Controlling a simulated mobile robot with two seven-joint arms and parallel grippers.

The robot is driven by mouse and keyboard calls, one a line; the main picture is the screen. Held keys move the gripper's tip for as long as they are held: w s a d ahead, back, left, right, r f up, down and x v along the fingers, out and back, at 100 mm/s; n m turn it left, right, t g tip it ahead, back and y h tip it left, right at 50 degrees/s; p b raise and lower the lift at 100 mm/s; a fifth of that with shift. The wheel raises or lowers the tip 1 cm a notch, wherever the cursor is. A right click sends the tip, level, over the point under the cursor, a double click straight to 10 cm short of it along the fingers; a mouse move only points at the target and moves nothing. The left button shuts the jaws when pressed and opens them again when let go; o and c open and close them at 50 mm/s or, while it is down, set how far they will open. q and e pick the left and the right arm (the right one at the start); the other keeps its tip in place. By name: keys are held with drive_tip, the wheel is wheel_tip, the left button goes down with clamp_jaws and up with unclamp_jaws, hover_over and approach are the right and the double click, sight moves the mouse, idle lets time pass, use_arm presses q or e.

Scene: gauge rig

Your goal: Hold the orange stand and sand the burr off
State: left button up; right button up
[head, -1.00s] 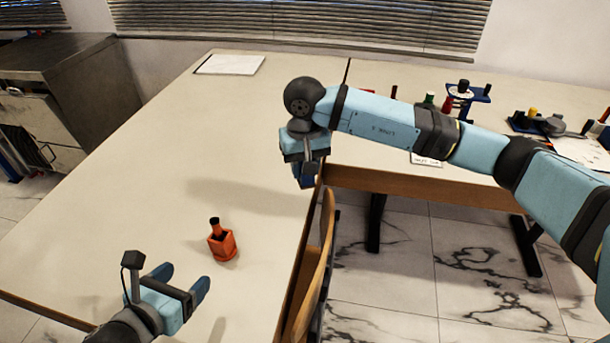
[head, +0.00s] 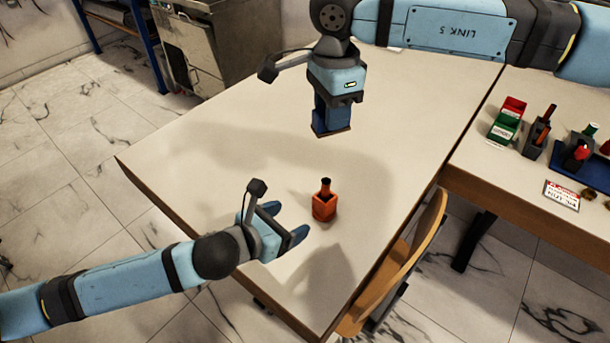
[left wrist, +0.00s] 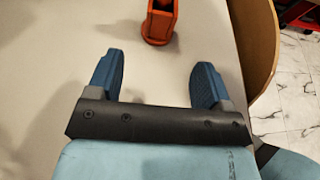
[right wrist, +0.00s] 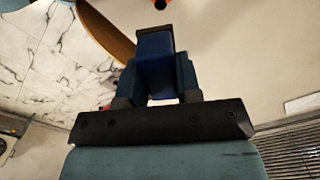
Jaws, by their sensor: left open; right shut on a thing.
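The orange stand (head: 324,208) is upright on the pale table, with a dark peg-like part (head: 326,186) standing up out of it. The burr is too small to make out. My left gripper (head: 286,221) is open and empty, just left of the stand and apart from it. In the left wrist view the stand (left wrist: 158,25) lies ahead of the spread fingers. My right gripper (head: 333,98) is shut on a blue block with a brown underside (head: 332,120), held above the table behind the stand. The block (right wrist: 156,62) also shows between the fingers in the right wrist view.
A wooden chair (head: 400,262) stands against the table's right edge. A second table at the right holds red and green bins (head: 506,122), a grey holder (head: 538,130) and a sign card (head: 562,196). The pale table (head: 215,150) is otherwise clear around the stand.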

sight(319, 206)
use_arm(q)
drive_tip(key=x, duration=1)
drive_tip(key=shift+w+d+f, duration=0.15)
drive_tip(key=shift+w+d, duration=0.05)
drive_tip(key=c, duration=1.1)
drive_tip(key=shift+o, duration=0.2)
use_arm(e)
wheel_tip(319, 206, down, 9)
drive_tip(key=n, duration=0.5)
drive_tip(key=shift+n, duration=0.3)
drive_tip(key=shift+f, duration=1.85)
drive_tip(key=shift+f, duration=0.6)
drive_tip(key=shift+w+d, duration=0.1)
drive_tip(key=shift+w, duration=0.05)
drive_tip(key=shift+w+d, duration=0.4)
drive_tip(key=shift+w, duration=0.15)
